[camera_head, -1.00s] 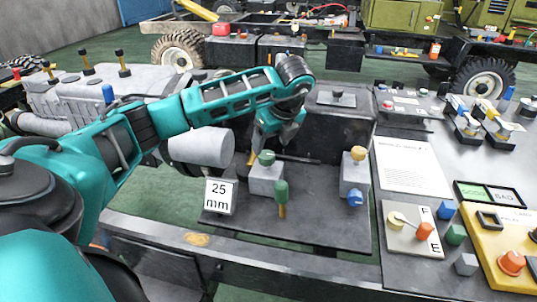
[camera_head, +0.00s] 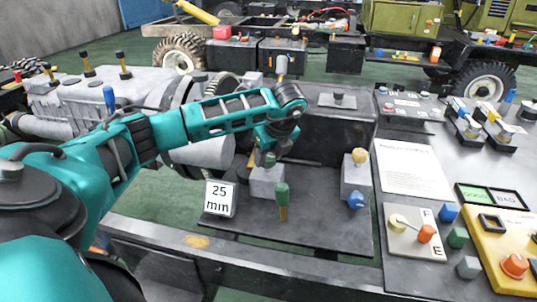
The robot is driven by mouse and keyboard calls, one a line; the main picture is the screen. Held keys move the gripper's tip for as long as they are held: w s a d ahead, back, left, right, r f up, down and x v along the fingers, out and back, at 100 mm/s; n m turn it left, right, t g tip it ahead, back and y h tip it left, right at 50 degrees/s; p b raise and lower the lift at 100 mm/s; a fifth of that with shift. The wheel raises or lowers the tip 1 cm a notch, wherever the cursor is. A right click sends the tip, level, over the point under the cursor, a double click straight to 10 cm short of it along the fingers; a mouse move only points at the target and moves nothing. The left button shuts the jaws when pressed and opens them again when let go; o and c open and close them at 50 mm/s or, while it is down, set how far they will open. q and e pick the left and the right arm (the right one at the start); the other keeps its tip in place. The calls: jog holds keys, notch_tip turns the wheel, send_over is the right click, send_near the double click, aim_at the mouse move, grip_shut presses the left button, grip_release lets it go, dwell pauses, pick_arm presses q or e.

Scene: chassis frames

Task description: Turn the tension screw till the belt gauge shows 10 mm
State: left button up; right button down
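A white sign (camera_head: 220,198) at the front left of the dark bench plate reads 25 mm and appears to be the belt gauge. A green-handled upright piece (camera_head: 282,201) stands in front of the block. Another grey block (camera_head: 355,178) with a yellow top knob and a blue side knob stands to the right. Which knob is the tension screw is unclear. My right gripper is not in view.
A large dark engine block (camera_head: 335,130) stands right behind the plate (camera_head: 310,228). On the right, a grey table holds a paper sheet (camera_head: 412,170), a switch plate (camera_head: 410,238) and coloured blocks. The plate's front right is clear.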

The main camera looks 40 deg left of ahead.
pick_arm(q)
jog(key=c, duration=0.5)
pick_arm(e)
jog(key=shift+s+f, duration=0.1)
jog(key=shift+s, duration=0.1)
pick_arm(q)
jog(key=shift+m, duration=0.4)
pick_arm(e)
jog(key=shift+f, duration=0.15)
